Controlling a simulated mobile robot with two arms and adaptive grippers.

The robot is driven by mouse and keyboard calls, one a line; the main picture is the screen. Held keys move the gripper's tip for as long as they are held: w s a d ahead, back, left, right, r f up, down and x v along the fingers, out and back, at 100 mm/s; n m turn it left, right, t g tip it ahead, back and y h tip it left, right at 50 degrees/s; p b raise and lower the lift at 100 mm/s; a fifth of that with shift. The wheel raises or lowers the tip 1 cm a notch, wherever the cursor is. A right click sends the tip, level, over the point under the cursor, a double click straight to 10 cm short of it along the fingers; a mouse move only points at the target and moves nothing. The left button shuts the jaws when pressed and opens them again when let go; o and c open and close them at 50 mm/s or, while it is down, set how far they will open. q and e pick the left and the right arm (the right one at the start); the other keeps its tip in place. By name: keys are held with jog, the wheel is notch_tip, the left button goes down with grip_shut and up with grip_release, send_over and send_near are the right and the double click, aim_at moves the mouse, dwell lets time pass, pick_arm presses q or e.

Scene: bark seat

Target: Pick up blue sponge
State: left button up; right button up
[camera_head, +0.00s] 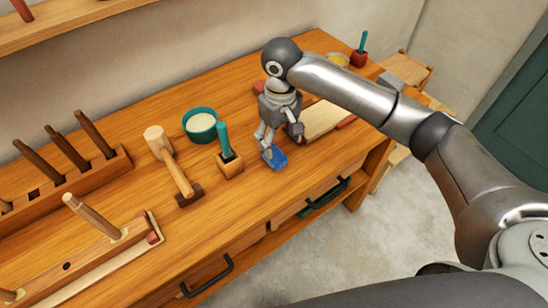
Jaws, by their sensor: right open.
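The blue sponge (278,158) lies on the wooden workbench (240,92), near the front edge at the middle of the picture. My right gripper (270,149) reaches down over it from above, with its fingertips at the sponge's upper left side. The fingers hide part of the sponge. The gripper is open; I cannot tell whether the fingers touch the sponge. My left gripper is not in view.
A wooden block with a teal-handled tool (227,155) stands just left of the gripper. A mallet (170,165), a teal bowl (200,124) and a rack of wooden-handled tools (68,187) are further left. A pale board (324,119) lies behind the gripper.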

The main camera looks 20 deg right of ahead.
aim_at(278, 158)
jog(key=shift+s+a+f+p, duration=0.15)
jog(key=shift+f+p, duration=0.2)
jog(key=shift+f, duration=1.4)
jog(key=shift+s+d+f+p, duration=0.1)
jog(key=shift+f+p, duration=0.25)
jog(key=shift+f, duration=1.4)
jog(key=shift+a, duration=0.1)
jog(key=c, duration=0.9)
jog(key=shift+c, duration=0.2)
